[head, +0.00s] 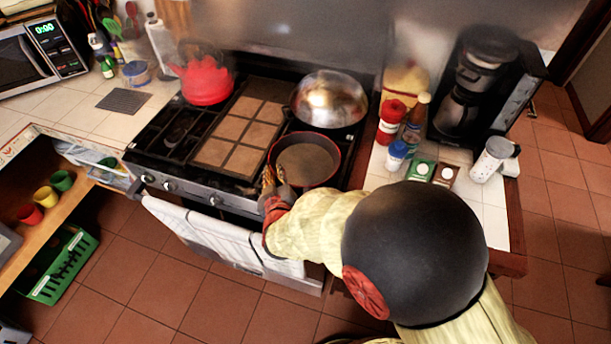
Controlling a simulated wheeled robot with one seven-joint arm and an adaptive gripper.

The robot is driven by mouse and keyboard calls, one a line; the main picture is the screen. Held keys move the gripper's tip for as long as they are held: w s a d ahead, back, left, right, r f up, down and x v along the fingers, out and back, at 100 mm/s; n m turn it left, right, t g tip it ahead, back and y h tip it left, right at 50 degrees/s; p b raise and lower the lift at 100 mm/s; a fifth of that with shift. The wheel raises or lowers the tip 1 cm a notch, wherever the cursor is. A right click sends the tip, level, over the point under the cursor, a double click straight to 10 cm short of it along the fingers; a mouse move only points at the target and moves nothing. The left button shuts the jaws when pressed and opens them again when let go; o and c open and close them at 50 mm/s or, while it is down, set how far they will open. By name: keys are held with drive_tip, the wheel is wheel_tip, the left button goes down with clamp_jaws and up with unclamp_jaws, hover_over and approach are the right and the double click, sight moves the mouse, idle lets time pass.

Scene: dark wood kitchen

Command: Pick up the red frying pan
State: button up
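The red frying pan (305,160) sits on the front right of the stove, with a red rim and a dark brownish inside. My gripper (274,179) is at the left front edge of the pan, with its fingertips pointing toward the back of the stove. The fingers look close to the pan's rim; I cannot tell whether they touch it. I cannot see the pan's handle, and my gripper and arm may cover it. The gap between the fingers is too small to judge.
A metal bowl or lid (329,98) sits behind the pan. A red kettle (203,80) stands at the back left of the stove (178,136). Bottles, jars and a coffee maker (474,85) crowd the right counter. White towels (215,232) hang at the oven front.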

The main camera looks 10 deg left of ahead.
sight(273, 160)
drive_tip(key=b+x, duration=0.1)
drive_tip(key=x, duration=0.3)
drive_tip(key=shift+w+a+f+b, duration=0.1)
drive_tip(key=shift+w+a+b, duration=0.15)
drive_tip(key=shift+w+b, duration=0.05)
drive_tip(key=shift+c, duration=0.3)
clamp_jaws()
idle(0.4)
